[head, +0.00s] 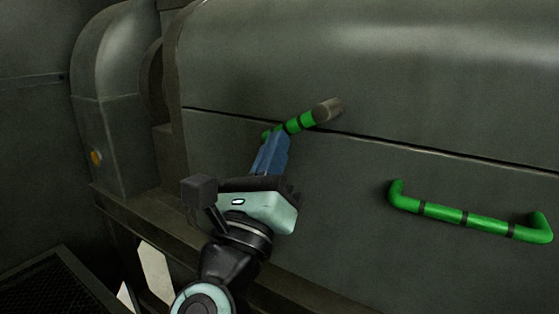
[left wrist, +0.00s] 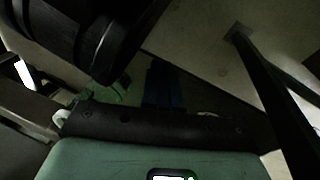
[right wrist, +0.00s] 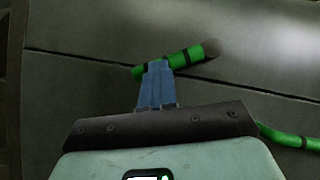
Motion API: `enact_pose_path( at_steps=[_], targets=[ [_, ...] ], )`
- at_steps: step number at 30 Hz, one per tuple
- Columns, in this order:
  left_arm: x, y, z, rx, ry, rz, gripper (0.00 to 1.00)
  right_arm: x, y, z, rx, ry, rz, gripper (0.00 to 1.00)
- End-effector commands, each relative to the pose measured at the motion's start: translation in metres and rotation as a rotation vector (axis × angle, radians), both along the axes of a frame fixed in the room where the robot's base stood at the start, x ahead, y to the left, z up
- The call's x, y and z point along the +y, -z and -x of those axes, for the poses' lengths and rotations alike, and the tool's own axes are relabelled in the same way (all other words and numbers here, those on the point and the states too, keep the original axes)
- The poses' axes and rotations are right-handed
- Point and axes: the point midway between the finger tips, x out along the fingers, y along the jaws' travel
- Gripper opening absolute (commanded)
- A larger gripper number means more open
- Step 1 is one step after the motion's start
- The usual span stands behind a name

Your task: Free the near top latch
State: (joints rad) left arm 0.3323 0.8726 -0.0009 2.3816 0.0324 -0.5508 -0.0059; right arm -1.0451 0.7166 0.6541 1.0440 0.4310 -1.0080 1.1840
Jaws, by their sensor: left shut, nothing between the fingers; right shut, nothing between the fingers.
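The near top latch is a short green handle with black bands and a grey rounded tip (head: 308,120), on the seam of the grey machine casing (head: 350,60). It slants up to the right, its tip above the seam. In the right wrist view the latch (right wrist: 185,61) lies just past the fingertips. My right gripper (head: 278,138) is shut with blue fingers at the latch's lower left end; whether they touch it I cannot tell. The fingers hide part of that end. My left gripper (left wrist: 163,65) shows in the left wrist view, shut and empty, away from the latch.
A green bar handle (head: 465,218) with black bands sticks out of the lower panel to the right. A rounded grey housing (head: 115,120) stands at the left. A dark grated surface (head: 50,285) is at the lower left.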

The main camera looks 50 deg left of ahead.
Motion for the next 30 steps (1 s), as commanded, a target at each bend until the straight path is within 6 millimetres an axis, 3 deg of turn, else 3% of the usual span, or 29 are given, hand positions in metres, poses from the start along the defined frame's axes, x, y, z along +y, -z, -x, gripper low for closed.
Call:
enact_pose_path(
  at_steps=[1,15,30],
  targets=[
    [0.0,-0.001,0.0,-0.001,0.0,0.0,0.0,0.001,0.006,-0.011,0.022,0.017,-0.019,0.0],
    [-0.004,-0.024,-0.022,-0.077,0.005,-0.003,0.0,0.011,-0.007,-0.007,0.067,0.016,-0.217,0.0],
    [-0.009,-0.037,-0.024,-0.09,0.014,0.006,0.0,0.015,-0.014,-0.006,0.069,0.012,-0.236,0.0]
  ],
)
